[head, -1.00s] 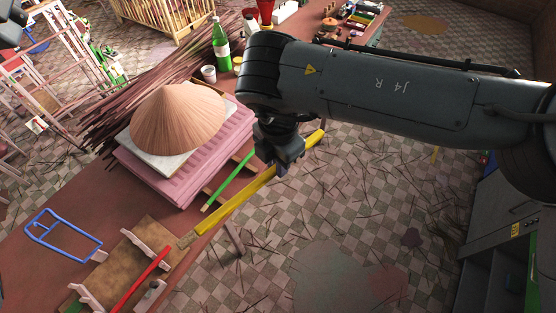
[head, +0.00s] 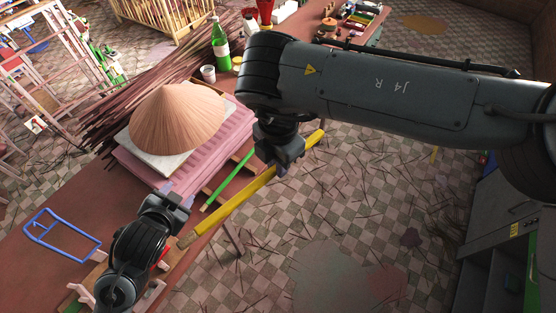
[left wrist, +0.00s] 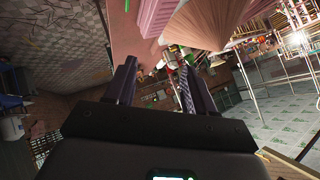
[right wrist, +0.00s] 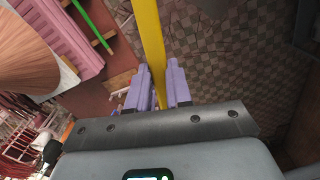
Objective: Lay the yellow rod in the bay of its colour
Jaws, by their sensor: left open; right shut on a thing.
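The long yellow rod (head: 236,204) lies slanted across the head view, its near end by the table's right edge and its far end over the floor. My right gripper (head: 279,168) is shut on it towards the far end; the right wrist view shows the yellow rod (right wrist: 150,40) between the fingers (right wrist: 158,88). My left gripper (head: 177,193) is open and empty, left of the rod's near end; its spread fingers (left wrist: 160,85) show in the left wrist view. A green rod (head: 228,182) lies beside the pink stack. I cannot make out a yellow bay.
A straw cone hat (head: 177,118) sits on the pink ridged stack (head: 217,143). A blue frame (head: 62,237) lies on the brown table (head: 38,272). My left arm covers much of the wooden board with pale brackets and the red rod. A green bottle (head: 221,50) stands behind.

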